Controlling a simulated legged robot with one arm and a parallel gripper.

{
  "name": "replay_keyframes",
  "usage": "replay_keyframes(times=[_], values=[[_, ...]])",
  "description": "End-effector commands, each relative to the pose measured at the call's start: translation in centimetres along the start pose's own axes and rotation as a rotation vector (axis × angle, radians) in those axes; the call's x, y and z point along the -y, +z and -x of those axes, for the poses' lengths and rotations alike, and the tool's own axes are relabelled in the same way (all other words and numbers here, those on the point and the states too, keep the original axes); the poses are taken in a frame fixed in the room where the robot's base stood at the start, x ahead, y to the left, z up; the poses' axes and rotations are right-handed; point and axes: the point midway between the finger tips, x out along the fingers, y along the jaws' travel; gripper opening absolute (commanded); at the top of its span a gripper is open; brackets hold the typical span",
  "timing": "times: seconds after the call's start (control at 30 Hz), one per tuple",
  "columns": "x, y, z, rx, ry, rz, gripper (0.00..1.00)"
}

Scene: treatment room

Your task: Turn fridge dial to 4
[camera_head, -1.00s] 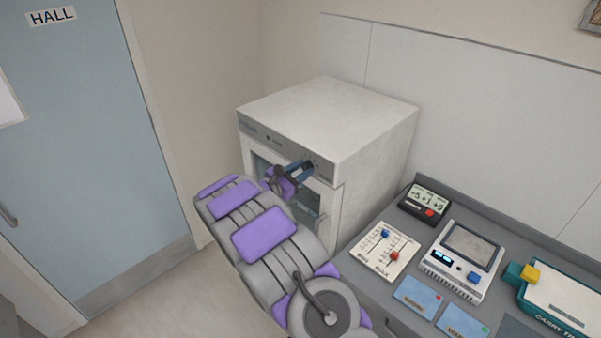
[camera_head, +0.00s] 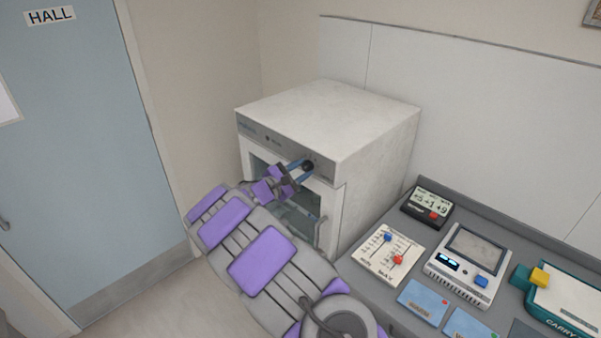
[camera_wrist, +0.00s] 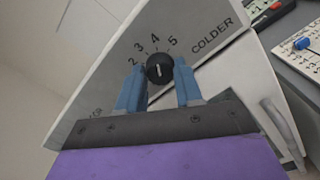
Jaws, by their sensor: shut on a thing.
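The fridge (camera_head: 375,140) is a white box with a glass door and a grey control strip along its top front. Its black dial (camera_head: 308,165) is at the right end of that strip. In the wrist view the dial (camera_wrist: 160,69) has a short white mark standing nearly upright, roughly toward 4; its exact setting is hard to tell. Numbers 2 to 5 show around it, with COLDER to the right. My gripper (camera_wrist: 161,78) is shut on the dial, one blue finger on each side. In the head view my gripper (camera_head: 300,168) reaches the dial from the front left.
A counter (camera_head: 425,185) stands right of the fridge, holding a slider panel (camera_head: 388,250), a small display box (camera_head: 427,204), a device with a screen (camera_head: 467,262) and blue cards (camera_head: 423,301). A blue HALL door (camera_head: 80,150) is at left. Floor is clear between door and fridge.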

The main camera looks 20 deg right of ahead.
Motion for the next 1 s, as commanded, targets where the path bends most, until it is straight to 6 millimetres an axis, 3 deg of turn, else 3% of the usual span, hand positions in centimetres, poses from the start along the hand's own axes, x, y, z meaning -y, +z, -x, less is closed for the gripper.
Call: replay_keyframes(times=[0.27,0.3,0.53,0.83,1.0], values=[[-0.1,0.0,0.0,-0.002,0.002,-0.001,0.05],[-0.1,0.0,0.1,-0.002,0.002,-0.001,0.37],[0.0,0.1,0.1,-0.001,0.001,-0.001,0.59],[0.0,0.1,0.3,-0.001,0.000,-0.001,0.60],[-0.2,0.1,2.3,-0.003,0.004,-0.002,0.60]])
